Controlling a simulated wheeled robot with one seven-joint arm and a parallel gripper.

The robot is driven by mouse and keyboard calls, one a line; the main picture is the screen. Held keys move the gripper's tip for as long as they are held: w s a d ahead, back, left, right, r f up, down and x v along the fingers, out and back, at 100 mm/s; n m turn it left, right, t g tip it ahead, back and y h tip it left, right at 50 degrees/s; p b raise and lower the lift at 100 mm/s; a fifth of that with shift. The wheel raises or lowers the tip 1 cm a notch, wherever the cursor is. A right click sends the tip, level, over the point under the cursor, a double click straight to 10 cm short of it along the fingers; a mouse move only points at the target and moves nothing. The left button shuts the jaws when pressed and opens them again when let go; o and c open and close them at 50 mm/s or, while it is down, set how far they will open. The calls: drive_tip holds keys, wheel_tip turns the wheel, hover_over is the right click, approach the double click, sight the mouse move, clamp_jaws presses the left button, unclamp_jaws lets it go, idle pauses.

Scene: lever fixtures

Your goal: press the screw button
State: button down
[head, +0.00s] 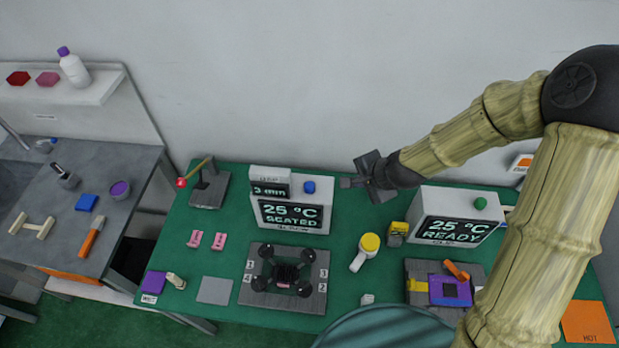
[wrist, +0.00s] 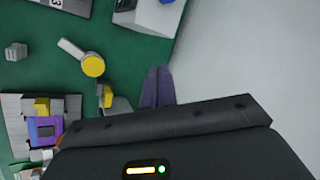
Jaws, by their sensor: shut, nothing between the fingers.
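The screw box (head: 322,212) is a white block at the back of the green table, with a dark display reading 25 °C SEATED and a small label below it. A blue button (head: 309,187) sits on its top. My gripper (head: 346,183) is shut and empty, to the right of the blue button and apart from it. In the wrist view, my gripper's closed fingers (wrist: 157,86) point toward the table, and part of the white box (wrist: 152,16) shows at the top edge.
A smaller 3 mm display (head: 270,182) stands at the box's left. A second white box (head: 424,218) reading READY, with a green button (head: 480,203), stands at right. A yellow-headed tool (head: 369,243) and a dark four-armed frame on a plate (head: 256,299) lie in front.

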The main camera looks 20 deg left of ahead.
sight(312, 187)
drive_tip(key=a+r+m+y+p, duration=0.2)
drive_tip(key=a+m, duration=0.5)
drive_tip(key=a, duration=0.6)
drive_tip(key=shift+w+m+t+y+p, duration=0.2)
drive_tip(key=shift+m+t+y+p, duration=0.2)
drive_tip(key=shift+f, duration=0.15)
wheel_tip(312, 187, down, 9)
drive_tip(key=b, duration=0.6)
drive_tip(key=shift+b, duration=0.3)
idle(0.6)
drive_tip(key=shift+f+b, duration=0.25)
drive_tip(key=shift+b, duration=0.2)
drive_tip(key=shift+f+b, duration=0.5)
drive_tip(key=shift+f, duration=0.05)
idle(0.7)
idle(0.4)
drive_tip(key=shift+r+p, duration=0.75)
drive_tip(key=shift+r, duration=0.25)
